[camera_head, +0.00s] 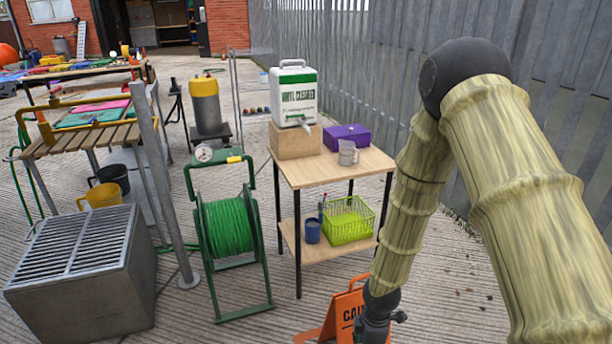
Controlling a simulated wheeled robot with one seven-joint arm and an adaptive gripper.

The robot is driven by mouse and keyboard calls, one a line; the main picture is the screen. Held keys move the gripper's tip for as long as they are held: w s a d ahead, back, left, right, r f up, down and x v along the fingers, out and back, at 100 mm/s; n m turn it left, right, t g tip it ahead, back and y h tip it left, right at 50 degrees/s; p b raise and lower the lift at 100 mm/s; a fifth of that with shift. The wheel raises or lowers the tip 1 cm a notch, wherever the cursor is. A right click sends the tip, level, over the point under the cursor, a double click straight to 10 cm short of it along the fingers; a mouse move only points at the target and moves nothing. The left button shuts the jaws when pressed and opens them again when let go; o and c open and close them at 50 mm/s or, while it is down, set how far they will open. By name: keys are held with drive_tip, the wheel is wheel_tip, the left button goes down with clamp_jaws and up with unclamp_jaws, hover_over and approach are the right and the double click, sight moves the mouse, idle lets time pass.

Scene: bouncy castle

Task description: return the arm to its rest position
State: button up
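My arm, with a bamboo-like look and a dark elbow joint, fills the right side of the view. It bends at the top and its forearm hangs down to my gripper (375,327) at the bottom edge. The dark gripper end overlaps an orange caution sign (346,312) behind it. Whether they touch cannot be told. The fingers are mostly cut off or too small to read, and nothing held can be made out.
A wooden two-tier table (361,173) holds a vinyl cleaner jug (293,96) on a box, a purple box (346,136) and a clear measuring jug (348,153). A green hose reel (230,230) stands left of it. A metal fence (400,60) runs behind.

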drive_tip(key=s+d+f+m, duration=0.25)
drive_tip(key=s+m, duration=0.35)
drive_tip(key=s, duration=0.3)
drive_tip(key=s+d+f+m, duration=0.2)
drive_tip(key=s+f+m, duration=0.25)
drive_tip(key=s, duration=0.45)
drive_tip(key=s+d+f+m, duration=0.2)
drive_tip(key=s+f+m, duration=0.1)
drive_tip(key=s+m, duration=0.5)
wheel_tip(320, 180, up, 13)
drive_tip(key=s+n+p, duration=0.1)
drive_tip(key=p, duration=1.2)
drive_tip(key=shift+a+r+p, duration=0.15)
drive_tip(key=shift+p, duration=0.15)
